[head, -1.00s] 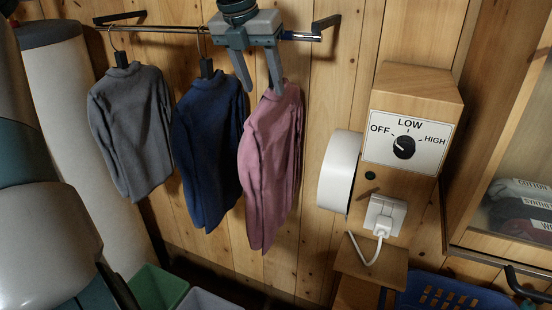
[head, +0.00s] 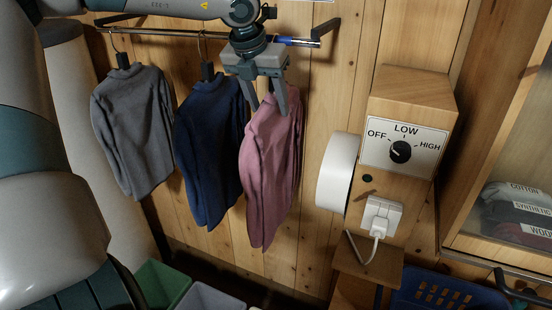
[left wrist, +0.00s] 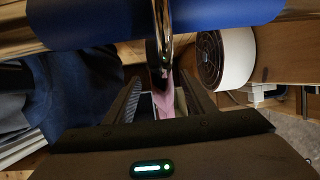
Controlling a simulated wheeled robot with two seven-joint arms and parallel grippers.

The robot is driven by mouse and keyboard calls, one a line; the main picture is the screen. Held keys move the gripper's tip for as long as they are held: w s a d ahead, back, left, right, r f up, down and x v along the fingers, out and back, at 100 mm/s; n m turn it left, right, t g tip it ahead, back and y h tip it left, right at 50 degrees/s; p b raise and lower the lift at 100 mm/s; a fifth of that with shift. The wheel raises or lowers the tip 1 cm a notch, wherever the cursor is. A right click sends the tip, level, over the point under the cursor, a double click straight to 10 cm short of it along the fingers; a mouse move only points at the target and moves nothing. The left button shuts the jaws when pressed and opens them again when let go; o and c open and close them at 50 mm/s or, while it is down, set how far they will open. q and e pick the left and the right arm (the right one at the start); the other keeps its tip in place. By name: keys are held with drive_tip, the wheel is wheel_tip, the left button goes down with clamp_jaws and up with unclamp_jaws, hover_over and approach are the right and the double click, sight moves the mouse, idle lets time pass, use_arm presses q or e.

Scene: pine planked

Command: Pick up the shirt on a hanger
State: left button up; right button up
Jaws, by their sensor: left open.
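Three shirts hang from a metal rail (head: 170,33) on the plank wall: a grey one (head: 135,130), a navy one (head: 208,150) and a pink one (head: 270,170). My left gripper (head: 267,107) points down at the top of the pink shirt. It is open, with its two fingers apart at the collar, and its body hides that shirt's hanger in the head view. In the left wrist view, pink cloth (left wrist: 165,101) shows between the open fingers (left wrist: 161,92), below a shiny metal hook (left wrist: 161,30). My right gripper is not in view.
The navy shirt hangs close to the left of the gripper. To the right are a white round heater (head: 337,173), a wooden box with a dial (head: 401,151) and a plug (head: 380,218). Green (head: 160,283) and grey (head: 210,298) bins stand below.

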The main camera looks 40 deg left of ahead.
use_arm(q)
drive_tip(key=shift+x, duration=0.9)
clamp_jaws()
